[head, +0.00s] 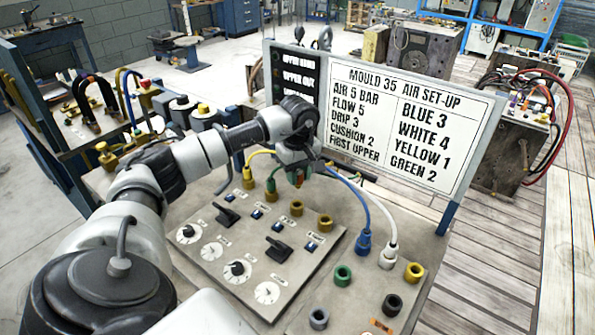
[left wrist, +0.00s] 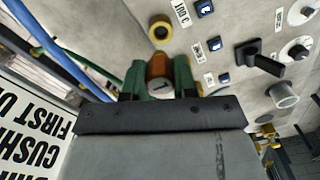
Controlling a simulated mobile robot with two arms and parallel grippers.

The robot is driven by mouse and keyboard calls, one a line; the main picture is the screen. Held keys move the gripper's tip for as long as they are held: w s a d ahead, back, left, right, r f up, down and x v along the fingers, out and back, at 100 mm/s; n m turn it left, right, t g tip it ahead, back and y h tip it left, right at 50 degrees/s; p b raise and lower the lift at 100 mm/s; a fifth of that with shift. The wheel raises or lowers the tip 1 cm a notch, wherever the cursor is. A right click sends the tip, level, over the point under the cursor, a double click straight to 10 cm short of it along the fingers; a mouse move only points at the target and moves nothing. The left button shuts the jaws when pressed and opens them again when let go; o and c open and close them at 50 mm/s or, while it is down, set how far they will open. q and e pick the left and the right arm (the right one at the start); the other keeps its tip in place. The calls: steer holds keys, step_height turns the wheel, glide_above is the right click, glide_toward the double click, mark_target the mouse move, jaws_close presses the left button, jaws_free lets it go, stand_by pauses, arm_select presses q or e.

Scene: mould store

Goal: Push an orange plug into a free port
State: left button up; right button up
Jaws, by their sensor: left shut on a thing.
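My left gripper (head: 298,176) is shut on an orange plug (head: 299,183) above the back of the grey panel. In the left wrist view the plug (left wrist: 159,66) sits between the green fingers, its pale numbered end towards the camera. A brass port ring (head: 297,208) lies just in front of the plug in the head view, and another brass ring (head: 325,222) is to its right. Both rings look empty. In the left wrist view a brass ring (left wrist: 161,31) shows just beyond the plug, apart from it. My right gripper is not in view.
A yellow-cabled plug (head: 248,181) and a green plug (head: 270,187) stand left of the gripper. A blue plug (head: 363,243) and a white plug (head: 388,257) stand right. The upright set-up board (head: 412,120) rises behind. Knobs and black levers cover the control plate (head: 213,263).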

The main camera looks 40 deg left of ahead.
arm_select(q)
steer(key=shift+a, duration=0.35)
steer(key=shift+f+b, duration=0.45)
steer(key=shift+f, duration=0.2)
steer(key=shift+f+b, duration=1.5)
steer(key=shift+f, duration=0.75)
steer(key=shift+d, duration=0.1)
steer(key=shift+f+b, duration=0.45)
steer(key=shift+f+b, duration=0.6)
steer(key=shift+f, duration=0.2)
steer(key=shift+c, duration=0.3)
steer(key=o, duration=1.5)
steer(key=shift+c, duration=0.2)
